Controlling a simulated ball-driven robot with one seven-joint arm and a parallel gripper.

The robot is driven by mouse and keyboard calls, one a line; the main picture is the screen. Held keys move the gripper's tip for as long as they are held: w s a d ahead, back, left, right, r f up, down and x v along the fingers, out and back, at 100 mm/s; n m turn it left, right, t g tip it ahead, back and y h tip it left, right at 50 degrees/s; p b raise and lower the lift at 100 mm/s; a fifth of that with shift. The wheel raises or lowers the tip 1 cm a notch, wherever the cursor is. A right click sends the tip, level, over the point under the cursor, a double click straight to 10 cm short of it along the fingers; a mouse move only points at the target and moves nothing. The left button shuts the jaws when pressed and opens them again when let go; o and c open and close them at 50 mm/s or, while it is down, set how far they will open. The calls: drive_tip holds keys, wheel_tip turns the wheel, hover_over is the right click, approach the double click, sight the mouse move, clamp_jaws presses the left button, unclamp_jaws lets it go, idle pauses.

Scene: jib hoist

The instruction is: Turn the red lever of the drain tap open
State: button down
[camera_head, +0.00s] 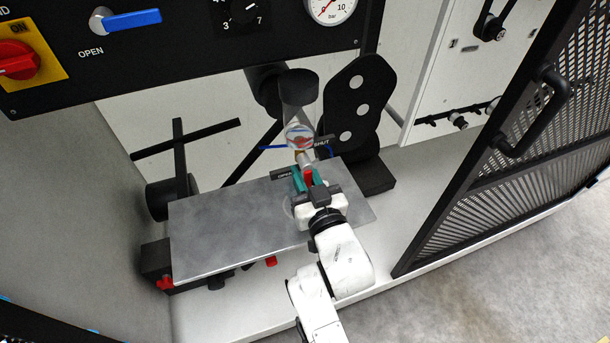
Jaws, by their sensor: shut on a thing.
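The drain tap (304,157) is a small brass-coloured fitting under a clear bowl (299,100) with some liquid at its bottom. Its red lever (308,177) points toward me. My gripper (306,182), with teal fingers, is shut on the red lever, with a finger on either side. The lever is mostly hidden between the fingers. An OPEN label (284,174) lies just left of the lever, and a partly covered SHUT label (324,142) lies behind it to the right. The lever's exact angle is hard to tell.
A grey metal plate (225,230) lies below the tap. A black bracket with pale discs (358,95) stands right of the bowl. A black panel (180,60) with a blue handle (132,20) hangs above. A black mesh door (500,190) stands open at right.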

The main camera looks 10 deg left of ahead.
drive_tip(key=shift+f, duration=0.1)
drive_tip(key=c, duration=1.4)
unclamp_jaws()
drive_tip(key=shift+o, duration=0.2)
drive_tip(key=shift+s, duration=0.1)
drive_tip(key=v, duration=1)
drive_tip(key=shift+s+d, duration=0.25)
